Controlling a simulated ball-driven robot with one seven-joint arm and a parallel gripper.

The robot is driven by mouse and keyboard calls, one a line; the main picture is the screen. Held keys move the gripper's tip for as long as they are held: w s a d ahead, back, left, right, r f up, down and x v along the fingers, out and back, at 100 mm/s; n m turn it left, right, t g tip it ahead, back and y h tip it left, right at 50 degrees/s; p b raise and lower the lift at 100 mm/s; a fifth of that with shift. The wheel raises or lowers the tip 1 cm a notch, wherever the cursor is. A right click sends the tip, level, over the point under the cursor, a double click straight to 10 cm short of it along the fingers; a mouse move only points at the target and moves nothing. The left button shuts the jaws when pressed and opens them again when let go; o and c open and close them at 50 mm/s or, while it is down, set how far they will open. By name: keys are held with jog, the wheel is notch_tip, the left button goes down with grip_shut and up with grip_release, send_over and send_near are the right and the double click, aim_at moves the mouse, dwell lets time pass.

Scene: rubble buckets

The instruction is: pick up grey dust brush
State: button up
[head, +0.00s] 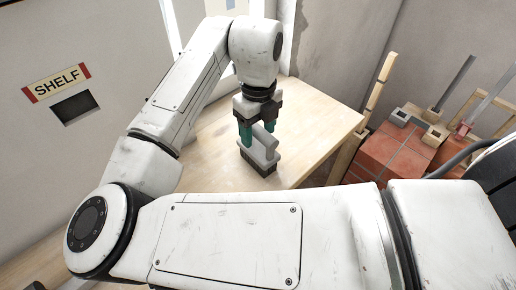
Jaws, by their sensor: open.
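The grey dust brush (262,157) stands on the light wooden table (212,158), with its dark bristles down and its grey handle up. My gripper (257,131) is directly above it and points down. Its green fingertips are open and sit on either side of the upper part of the brush. The left finger shows clearly, and the right one is partly hidden by the brush handle. I cannot tell whether the fingers touch the brush.
Reddish blocks (393,153) and several tools lie beyond the table's right edge. A wooden post (378,84) stands beside that edge. A white panel with a SHELF label (56,83) is at the left. The tabletop around the brush is clear.

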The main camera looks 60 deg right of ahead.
dwell(0.3)
grip_shut()
dwell(0.5)
